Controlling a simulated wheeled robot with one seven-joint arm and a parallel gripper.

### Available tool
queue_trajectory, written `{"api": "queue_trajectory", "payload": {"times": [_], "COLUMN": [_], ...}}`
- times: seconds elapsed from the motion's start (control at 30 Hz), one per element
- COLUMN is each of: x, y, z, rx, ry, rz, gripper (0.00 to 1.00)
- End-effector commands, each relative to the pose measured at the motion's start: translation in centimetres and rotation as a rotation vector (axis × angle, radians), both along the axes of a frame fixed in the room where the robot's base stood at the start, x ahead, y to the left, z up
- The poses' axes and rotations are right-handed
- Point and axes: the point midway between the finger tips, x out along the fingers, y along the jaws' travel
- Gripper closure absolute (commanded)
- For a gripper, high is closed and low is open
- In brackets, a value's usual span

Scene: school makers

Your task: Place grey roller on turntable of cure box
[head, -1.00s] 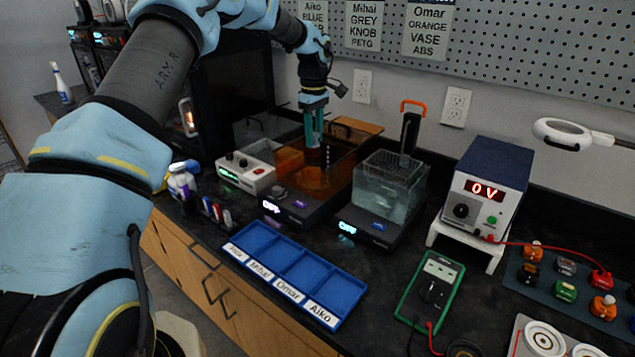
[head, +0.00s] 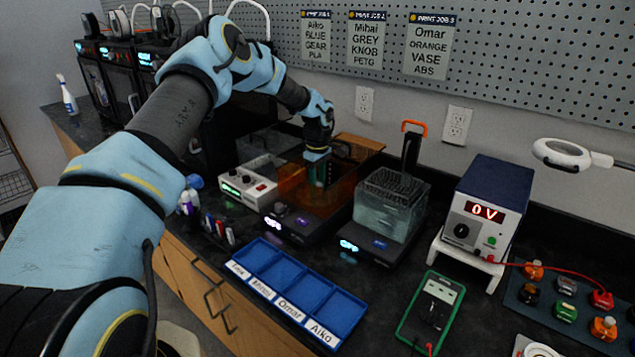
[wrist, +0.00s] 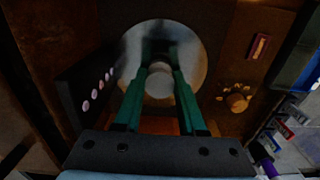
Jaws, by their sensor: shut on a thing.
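The cure box (head: 292,190) is a see-through amber box on a dark base, left of centre on the bench in the head view. My gripper (head: 322,174) points down inside it. In the wrist view the turntable (wrist: 130,62) is a shiny silver disc below the fingers. My gripper's green fingers (wrist: 161,72) are shut on the grey roller (wrist: 160,84), a pale rounded shape between the fingertips, over the middle of the disc. The fingers hide part of it. I cannot tell whether the roller touches the turntable.
A dark strip with small lights (wrist: 88,98) stands close left of the turntable; a knob (wrist: 237,102) is at right. A clear tank (head: 388,210) stands right of the cure box, and a white control unit (head: 246,184) left. A blue tray (head: 340,314) lies in front.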

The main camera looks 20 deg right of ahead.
Motion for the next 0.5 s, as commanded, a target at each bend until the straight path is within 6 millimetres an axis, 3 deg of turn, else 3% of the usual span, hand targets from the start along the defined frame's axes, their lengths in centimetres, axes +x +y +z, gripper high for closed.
{"api": "queue_trajectory", "payload": {"times": [0.27,0.3,0.5], "x": [0.03,0.03,0.03], "y": [-0.03,-0.04,-0.03], "z": [-0.31,-0.19,-0.16], "rx": [-0.001,-0.002,-0.001], "ry": [0.0,-0.001,0.0], "rz": [0.0,0.0,0.0], "gripper": [1.0,0.57,0.34]}}
